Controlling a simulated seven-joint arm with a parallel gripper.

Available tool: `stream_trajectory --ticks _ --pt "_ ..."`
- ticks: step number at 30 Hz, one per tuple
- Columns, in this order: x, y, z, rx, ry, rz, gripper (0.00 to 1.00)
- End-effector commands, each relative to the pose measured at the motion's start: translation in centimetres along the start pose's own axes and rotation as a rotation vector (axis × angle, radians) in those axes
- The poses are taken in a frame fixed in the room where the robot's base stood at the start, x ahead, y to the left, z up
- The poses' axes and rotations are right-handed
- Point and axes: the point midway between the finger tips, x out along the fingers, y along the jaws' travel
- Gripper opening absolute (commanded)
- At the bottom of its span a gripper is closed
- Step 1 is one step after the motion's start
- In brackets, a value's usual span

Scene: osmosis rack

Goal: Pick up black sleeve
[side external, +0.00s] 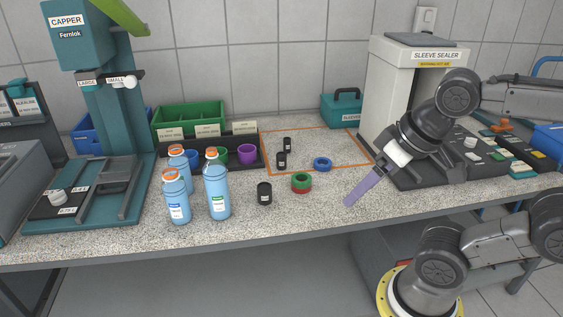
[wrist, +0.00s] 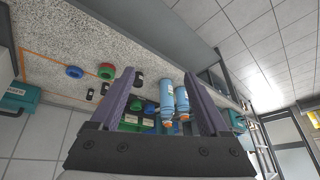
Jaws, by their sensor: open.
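Blue bottles with orange caps (side external: 217,190) stand left of the sleeves. A green-and-red ring stack (side external: 301,182) and a blue ring (side external: 322,164) lie between sleeves and gripper. The sleeve sealer (side external: 392,90) is behind right, the capper (side external: 100,130) left. The front counter strip is clear.

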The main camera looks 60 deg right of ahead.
Motion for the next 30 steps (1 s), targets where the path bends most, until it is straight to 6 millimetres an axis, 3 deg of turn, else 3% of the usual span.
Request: stream_trajectory --ticks 1,6,11,15,23,30 --pt "-1.4 -0.2 -1.4 0.053 0.024 -0.005 0.79" --pt "-4.5 -0.7 -6.5 0.240 0.024 0.001 0.79" --pt "-6.2 -0.7 -12.4 0.426 0.003 0.025 0.79" --pt "-6.5 -0.1 -17.9 0.591 -0.024 0.057 0.79" --pt "-3.6 2.6 -27.2 0.862 -0.075 0.128 0.79" --pt "2.3 7.1 -33.6 1.070 -0.128 0.202 0.79"
